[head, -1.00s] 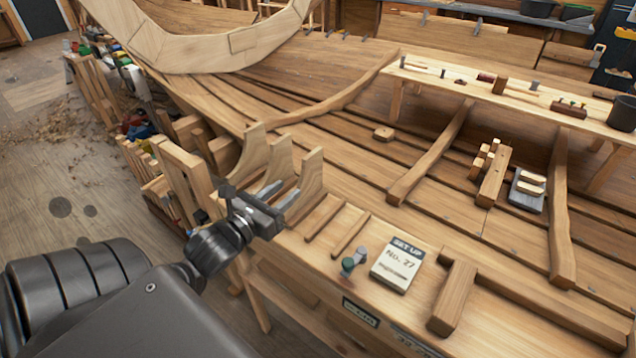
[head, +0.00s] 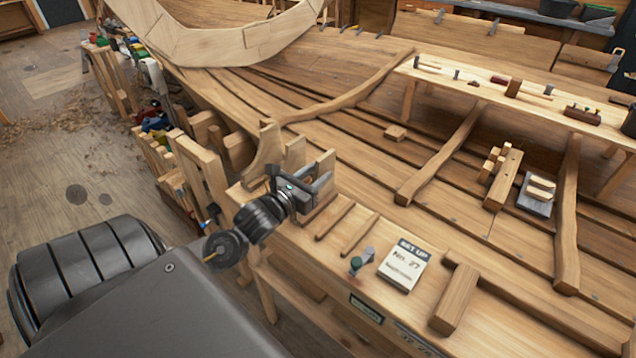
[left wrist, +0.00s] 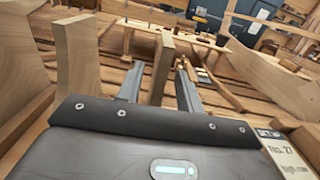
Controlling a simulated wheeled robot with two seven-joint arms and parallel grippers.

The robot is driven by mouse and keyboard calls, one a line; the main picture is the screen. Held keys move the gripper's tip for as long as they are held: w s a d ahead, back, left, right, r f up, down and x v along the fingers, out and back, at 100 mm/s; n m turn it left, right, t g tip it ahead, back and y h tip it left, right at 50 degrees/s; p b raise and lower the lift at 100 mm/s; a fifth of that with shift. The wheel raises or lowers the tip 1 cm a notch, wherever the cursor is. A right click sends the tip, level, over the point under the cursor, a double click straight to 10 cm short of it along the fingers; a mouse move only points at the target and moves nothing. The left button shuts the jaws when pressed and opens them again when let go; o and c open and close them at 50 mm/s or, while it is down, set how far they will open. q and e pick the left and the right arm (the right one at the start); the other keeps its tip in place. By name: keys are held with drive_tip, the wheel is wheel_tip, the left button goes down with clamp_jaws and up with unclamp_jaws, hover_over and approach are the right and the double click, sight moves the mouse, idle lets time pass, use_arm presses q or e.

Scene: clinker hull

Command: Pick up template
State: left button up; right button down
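Several pale wooden templates stand upright in a row at the bench's left end: a tall curved one (head: 266,152), a middle one (head: 295,151) and a right one (head: 326,163). My left gripper (head: 318,184) is at the right one, partly covering it in the head view. In the left wrist view the open fingers (left wrist: 160,88) are on either side of an upright board (left wrist: 162,62), with visible gaps between board and fingers. A wider board (left wrist: 78,55) stands to the left there. My right gripper is not in view.
Two thin strips (head: 346,226) lie on the bench right of the templates. The planked hull (head: 350,150) lies behind.

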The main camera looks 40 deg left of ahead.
use_arm(q)
drive_tip(key=w, duration=0.2)
drive_tip(key=shift+w, duration=0.4)
drive_tip(key=shift+s, duration=0.1)
drive_tip(key=shift+c, duration=0.7)
clamp_jaws()
